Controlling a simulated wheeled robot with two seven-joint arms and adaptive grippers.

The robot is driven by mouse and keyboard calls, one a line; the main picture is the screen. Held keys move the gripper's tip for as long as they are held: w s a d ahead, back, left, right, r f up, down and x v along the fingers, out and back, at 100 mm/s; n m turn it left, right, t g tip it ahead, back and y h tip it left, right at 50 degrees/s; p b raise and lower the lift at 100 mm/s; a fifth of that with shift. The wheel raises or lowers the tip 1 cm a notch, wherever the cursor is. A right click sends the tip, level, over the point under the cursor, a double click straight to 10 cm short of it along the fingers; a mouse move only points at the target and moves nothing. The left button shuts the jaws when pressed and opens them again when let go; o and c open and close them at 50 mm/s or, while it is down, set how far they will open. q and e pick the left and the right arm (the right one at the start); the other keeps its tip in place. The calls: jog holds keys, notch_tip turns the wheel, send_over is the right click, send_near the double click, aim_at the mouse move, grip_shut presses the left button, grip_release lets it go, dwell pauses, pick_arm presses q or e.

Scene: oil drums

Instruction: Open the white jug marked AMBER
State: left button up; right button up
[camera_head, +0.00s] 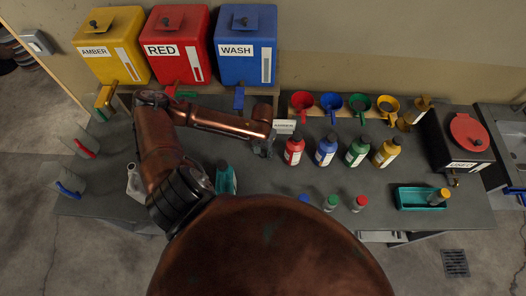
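A yellow tank marked AMBER (110,50) stands at the back left; it is a large tank, not a jug. A small whitish container (134,184) stands on the bench at the left, partly hidden by my arm; I see no readable marking on it, so I cannot tell if it is the AMBER jug. My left gripper (268,146) is over the middle of the bench, left of the red bottle (294,151) and beside a small white label (284,127) with unclear lettering. Its fingers are small and dark, and their opening is unclear. My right gripper does not show.
Red (181,45) and blue (247,45) tanks stand beside the yellow one. Several bottles and funnels stand right of my gripper. Clear jugs with red (80,147) and blue (68,186) handles are at left. A teal tray (410,203) lies at right.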

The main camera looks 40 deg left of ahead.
aim_at(263, 153)
pick_arm(q)
jog(key=shift+r, duration=0.1)
notch_tip(263, 153, up, 12)
jog(key=shift+r, duration=0.1)
dwell(0.6)
jog(key=shift+w, duration=0.1)
